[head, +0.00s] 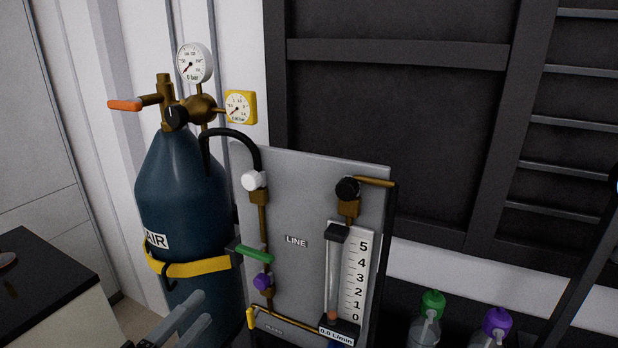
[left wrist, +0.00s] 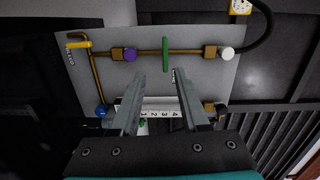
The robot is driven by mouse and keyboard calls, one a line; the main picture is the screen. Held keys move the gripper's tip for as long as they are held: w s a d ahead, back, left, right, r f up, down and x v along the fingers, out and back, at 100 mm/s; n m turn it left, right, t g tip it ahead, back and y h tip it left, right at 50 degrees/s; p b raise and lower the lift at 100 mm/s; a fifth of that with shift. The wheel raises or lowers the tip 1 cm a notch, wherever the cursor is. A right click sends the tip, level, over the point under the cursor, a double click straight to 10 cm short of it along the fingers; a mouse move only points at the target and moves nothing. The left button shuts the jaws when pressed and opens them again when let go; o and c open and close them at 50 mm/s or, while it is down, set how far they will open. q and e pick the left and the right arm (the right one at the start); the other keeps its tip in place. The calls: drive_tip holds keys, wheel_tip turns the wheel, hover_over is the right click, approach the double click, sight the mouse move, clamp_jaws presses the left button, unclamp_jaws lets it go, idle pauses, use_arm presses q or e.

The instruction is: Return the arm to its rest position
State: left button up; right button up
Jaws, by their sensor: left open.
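My left gripper (head: 192,316) shows at the bottom left of the head view, its two grey fingers apart and nothing between them. It is in front of the lower part of the dark blue gas cylinder (head: 180,215), left of the grey line panel (head: 290,200). In the left wrist view the open fingers (left wrist: 160,80) point at the panel, near the numbered flow scale (left wrist: 160,108). The green lever (left wrist: 165,54) shows beyond the fingertips. The rest of the left arm is mostly out of the head view. My right gripper is not in view.
A regulator with gauges (head: 195,64) and an orange handle (head: 125,105) tops the cylinder. The panel carries a purple knob (head: 262,282) and a flowmeter (head: 347,280). Bottles with green (head: 432,303) and purple (head: 496,322) caps stand right. A black-topped counter (head: 40,270) is at left.

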use_arm(q)
drive_tip(key=s+a+f+n+g+y, duration=0.1)
drive_tip(key=a+f+n+g+y, duration=0.25)
drive_tip(key=f+n+y, duration=0.4)
drive_tip(key=s+d+f+n+g+h, duration=0.2)
drive_tip(key=s+d+f+n+g, duration=0.25)
drive_tip(key=s+f+n, duration=0.2)
drive_tip(key=s+d+f+n+g+h, duration=0.1)
drive_tip(key=s+d+f+n+g, duration=0.2)
drive_tip(key=s+f+n+g, duration=0.4)
drive_tip(key=s+f+m+b, duration=0.3)
drive_tip(key=f+b, duration=0.3)
drive_tip(key=f, duration=2)
drive_tip(key=s+a+f+g+b, duration=0.1)
drive_tip(key=s+f+b, duration=0.3)
drive_tip(key=s+f, duration=1.1)
wheel_tip(320, 180, down, 3)
drive_tip(key=shift+a, duration=0.9)
drive_tip(key=shift+s, duration=0.1)
